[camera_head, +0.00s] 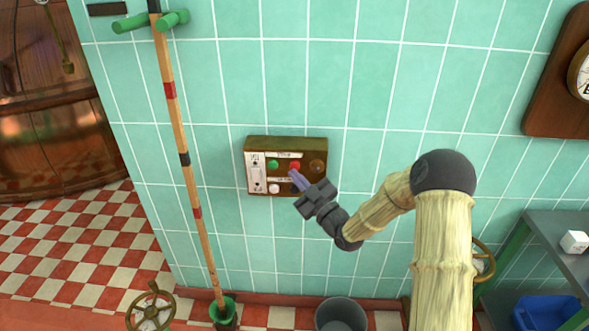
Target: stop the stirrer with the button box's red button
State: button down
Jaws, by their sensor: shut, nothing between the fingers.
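The button box (286,142) is a small wooden-framed panel fixed on the green tiled wall, near the middle of the head view. Its red button (295,166) sits in the upper row, right of the green button (272,164). A white button (274,188) is below the green one, and a dark round part (318,166) is at the right. My gripper (296,176) is shut and empty, with its tips just below the red button. I cannot tell whether the tips touch the box. The stirrer cannot be made out.
A banded wooden pole (184,160) leans on green pegs left of the box. A copper kettle (50,110) is at the far left. A grey bucket (341,315) and a handwheel (150,310) are below. A grey shelf (555,240) with a blue bin (548,313) is at right.

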jog(key=shift+s, duration=0.1)
jog(key=s+b, duration=0.1)
jog(key=s, duration=0.4)
jog(key=shift+a, duration=0.1)
dwell(0.5)
dwell(0.5)
